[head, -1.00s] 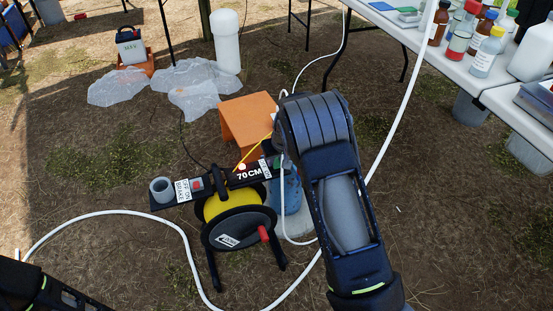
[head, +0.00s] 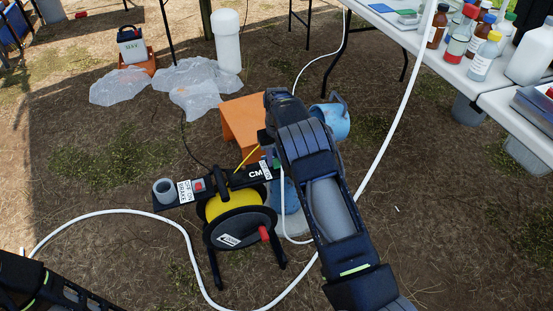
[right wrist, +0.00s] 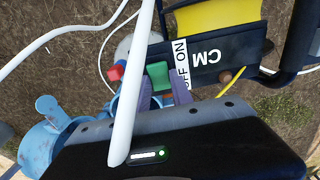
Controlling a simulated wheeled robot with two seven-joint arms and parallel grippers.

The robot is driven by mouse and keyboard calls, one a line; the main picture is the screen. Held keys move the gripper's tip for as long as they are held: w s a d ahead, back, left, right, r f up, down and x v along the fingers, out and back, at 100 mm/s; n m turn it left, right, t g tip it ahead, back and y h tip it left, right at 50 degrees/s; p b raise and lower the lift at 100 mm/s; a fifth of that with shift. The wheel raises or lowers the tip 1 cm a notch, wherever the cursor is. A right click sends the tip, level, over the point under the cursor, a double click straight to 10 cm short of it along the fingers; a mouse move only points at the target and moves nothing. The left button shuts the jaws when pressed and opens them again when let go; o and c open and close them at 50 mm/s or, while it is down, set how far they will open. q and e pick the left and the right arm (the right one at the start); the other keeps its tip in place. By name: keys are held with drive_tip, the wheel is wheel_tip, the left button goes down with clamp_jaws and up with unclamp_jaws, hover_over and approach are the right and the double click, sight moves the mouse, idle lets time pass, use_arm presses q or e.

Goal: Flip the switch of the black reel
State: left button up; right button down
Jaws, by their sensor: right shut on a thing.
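The black reel (head: 238,228) with yellow tape (head: 229,200) stands on the ground in the head view. Its top bar has a red switch (head: 198,185) with an OFF/ON brake label on the left and a green switch (head: 277,163) at the right end. In the right wrist view the green switch (right wrist: 158,75) sits beside an OFF/ON label (right wrist: 182,68). My right gripper (right wrist: 160,97) is at the green switch and shut on it; the contact is partly hidden by a white hose. My left gripper is out of view; only its arm shows.
An orange stool (head: 238,122) and a blue jug (head: 331,122) are behind the reel. A white hose (head: 150,213) loops around the reel and past my right arm. A table (head: 455,62) with bottles is at upper right. Plastic sheets (head: 190,85) lie behind.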

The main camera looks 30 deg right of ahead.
sight(276, 162)
drive_tip(key=shift+w, duration=0.1)
idle(0.3)
drive_tip(key=c, duration=1.1)
unclamp_jaws()
wheel_tip(276, 162, up, 8)
drive_tip(key=shift+f+p, duration=0.1)
drive_tip(key=shift+p, duration=0.5)
